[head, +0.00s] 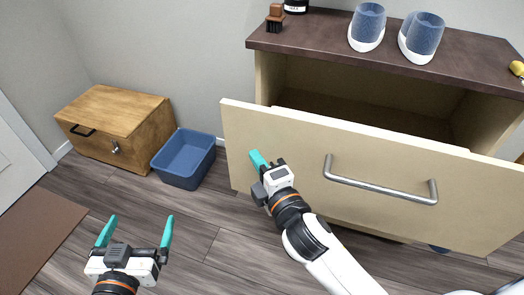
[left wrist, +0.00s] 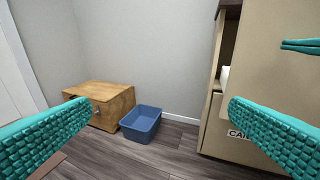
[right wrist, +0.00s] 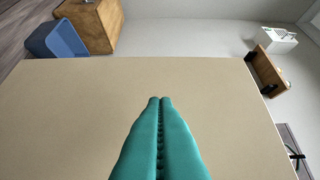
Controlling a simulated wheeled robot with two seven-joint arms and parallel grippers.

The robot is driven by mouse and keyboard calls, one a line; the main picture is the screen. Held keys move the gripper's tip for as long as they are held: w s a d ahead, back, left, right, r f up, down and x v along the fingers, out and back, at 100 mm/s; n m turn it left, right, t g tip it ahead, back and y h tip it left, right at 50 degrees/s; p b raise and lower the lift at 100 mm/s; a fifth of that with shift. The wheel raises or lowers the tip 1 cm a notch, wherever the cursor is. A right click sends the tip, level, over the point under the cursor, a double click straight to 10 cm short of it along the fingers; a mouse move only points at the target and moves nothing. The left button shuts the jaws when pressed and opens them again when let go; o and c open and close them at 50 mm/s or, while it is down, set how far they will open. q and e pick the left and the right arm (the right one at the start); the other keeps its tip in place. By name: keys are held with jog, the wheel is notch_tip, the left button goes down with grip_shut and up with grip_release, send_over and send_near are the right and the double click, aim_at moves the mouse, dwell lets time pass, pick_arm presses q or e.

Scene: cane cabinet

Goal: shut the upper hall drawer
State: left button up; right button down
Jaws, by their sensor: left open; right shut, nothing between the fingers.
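The upper drawer (head: 285,150) of the cabinet is pulled out, with its dark interior showing behind the cream front. A grey bar handle (head: 380,186) is on the front. My right gripper (head: 257,160) is shut and empty in front of the left part of the drawer front. In the right wrist view the shut fingers (right wrist: 160,100) point at the plain drawer front (right wrist: 80,110); I cannot tell whether they touch it. My left gripper (head: 136,232) is open and empty above the floor, left of the cabinet. Its open fingers also show in the left wrist view (left wrist: 150,120).
A blue bin (head: 185,158) and a wooden box (head: 115,128) stand on the floor by the wall. A brown mat (head: 38,235) lies at left. Floor between is clear.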

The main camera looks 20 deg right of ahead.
pick_arm(q)
jog(key=shift+w+d+r+t, duration=0.3)
jog(key=shift+w+r+t, duration=0.1)
jog(key=shift+r, duration=0.05)
pick_arm(e)
jog(key=shift+w+d, duration=0.1)
jog(key=shift+w, duration=0.05)
